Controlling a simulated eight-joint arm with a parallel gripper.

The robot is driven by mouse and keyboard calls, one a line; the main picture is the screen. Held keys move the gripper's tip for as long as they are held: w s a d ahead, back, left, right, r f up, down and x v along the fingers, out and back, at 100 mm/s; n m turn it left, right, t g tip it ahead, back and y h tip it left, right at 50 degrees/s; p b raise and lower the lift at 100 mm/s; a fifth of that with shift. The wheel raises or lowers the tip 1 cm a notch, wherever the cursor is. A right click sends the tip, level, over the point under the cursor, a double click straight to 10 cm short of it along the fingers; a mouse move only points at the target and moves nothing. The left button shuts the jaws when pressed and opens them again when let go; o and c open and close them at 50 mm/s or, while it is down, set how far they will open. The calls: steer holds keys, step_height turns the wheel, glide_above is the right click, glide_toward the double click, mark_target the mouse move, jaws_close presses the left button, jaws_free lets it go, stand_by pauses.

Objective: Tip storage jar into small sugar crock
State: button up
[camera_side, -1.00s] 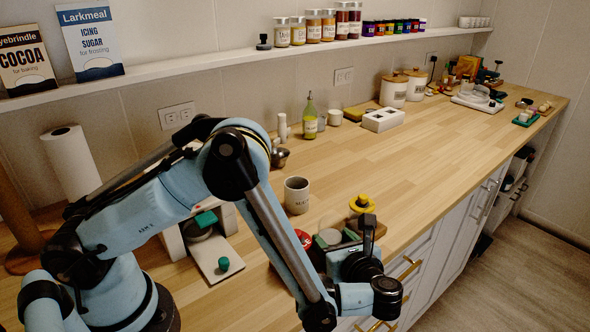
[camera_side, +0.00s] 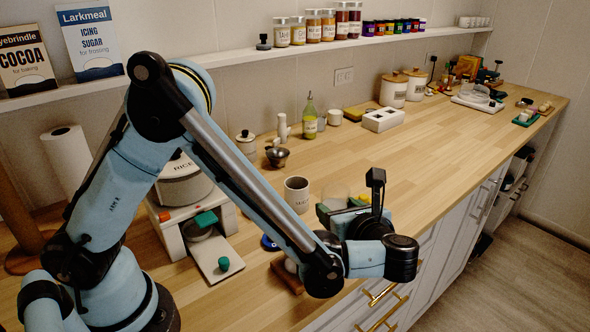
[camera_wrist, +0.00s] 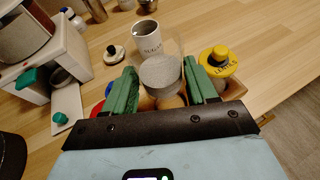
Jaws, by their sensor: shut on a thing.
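The clear storage jar (camera_wrist: 162,75), with pale grey grainy contents, is between the green fingers of my gripper (camera_wrist: 162,88) in the wrist view. My gripper is shut on it. In the side view, my gripper (camera_side: 345,212) is above the counter's front edge and the jar (camera_side: 334,197) is only a faint glass outline. The grey-white crock (camera_side: 297,194), a cup with a dark label, stands upright and open on the counter. It is beyond the jar in the wrist view (camera_wrist: 147,42), apart from it. Its label is too blurred to read; its inside is dark.
A yellow labelled lid (camera_wrist: 218,62) is right of my gripper. A wooden tray (camera_side: 287,277) with egg-like items lies below. A pale lid with a black knob (camera_wrist: 115,52) lies near the crock.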

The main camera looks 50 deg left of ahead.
steer(key=shift+a+r, duration=0.1)
steer(key=shift+r, duration=0.25)
steer(key=w+a+f+n+t+h, duration=0.1)
steer(key=w+a+n+t+h, duration=0.1)
steer(key=w+a+n+t, duration=0.3)
steer(key=w+a+n, duration=0.1)
steer(key=a+n, duration=0.3)
steer(key=a, duration=0.4)
steer(key=shift+w+a+n, duration=0.2)
steer(key=shift+a+n, duration=0.1)
stand_by(1.0)
